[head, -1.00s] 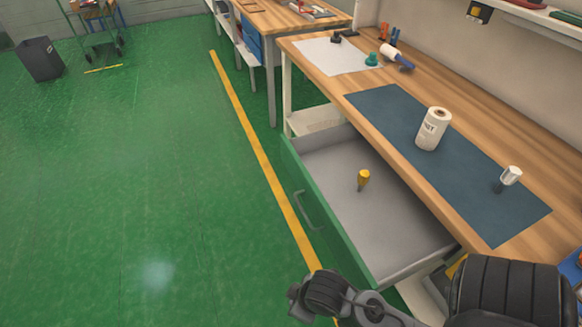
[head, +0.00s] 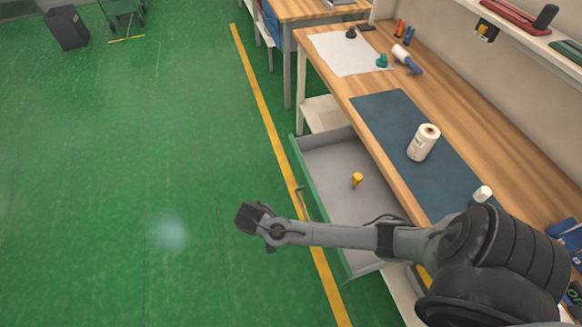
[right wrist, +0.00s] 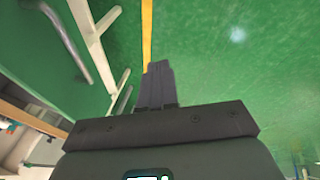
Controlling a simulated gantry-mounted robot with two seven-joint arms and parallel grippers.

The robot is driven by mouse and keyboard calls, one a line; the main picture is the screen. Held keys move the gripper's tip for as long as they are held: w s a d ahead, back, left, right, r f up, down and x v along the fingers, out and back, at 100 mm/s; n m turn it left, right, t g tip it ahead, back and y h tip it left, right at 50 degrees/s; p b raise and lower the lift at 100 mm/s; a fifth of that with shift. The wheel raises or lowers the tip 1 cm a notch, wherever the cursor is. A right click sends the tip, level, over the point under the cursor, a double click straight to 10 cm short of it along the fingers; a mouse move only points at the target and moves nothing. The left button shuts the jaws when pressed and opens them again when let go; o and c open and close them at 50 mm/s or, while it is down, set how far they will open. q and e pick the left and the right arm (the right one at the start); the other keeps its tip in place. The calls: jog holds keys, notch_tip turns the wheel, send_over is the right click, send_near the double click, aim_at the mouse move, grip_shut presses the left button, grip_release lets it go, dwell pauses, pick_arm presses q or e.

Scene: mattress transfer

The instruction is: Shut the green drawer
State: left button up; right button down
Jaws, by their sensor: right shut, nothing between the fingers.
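The green drawer (head: 315,196) stands pulled out from under the wooden workbench, with its grey inside showing. A yellow-handled tool (head: 357,180) is in it. My right arm reaches across the near part of the drawer and hides some of it. Its wrist end is out over the floor, in front of the drawer front. In the right wrist view, my right gripper (right wrist: 157,85) is shut and empty. There the green drawer front (right wrist: 28,48) and its grey handle (right wrist: 72,45) show at the upper left, apart from the fingers. My left gripper is not in view.
The workbench (head: 455,130) carries a blue mat (head: 385,108), a white roll (head: 423,142), a white cup (head: 482,194) and several small tools. The green floor (head: 120,150) left of the yellow line (head: 262,105) is open. A dark bin (head: 67,28) stands far off.

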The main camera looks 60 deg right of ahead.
jog(key=w+d+r+m+g+h+p, duration=0.1)
jog(key=w+d+r+m+h+p, duration=0.3)
jog(key=d, duration=0.9)
pick_arm(q)
jog(key=b, duration=0.4)
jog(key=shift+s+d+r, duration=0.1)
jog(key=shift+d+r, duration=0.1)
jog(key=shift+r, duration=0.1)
pick_arm(e)
send_near(297, 174)
jog(key=shift+m+y, duration=0.4)
jog(key=x, duration=0.4)
jog(key=shift+d+r, duration=0.25)
jog(key=shift+d, duration=0.15)
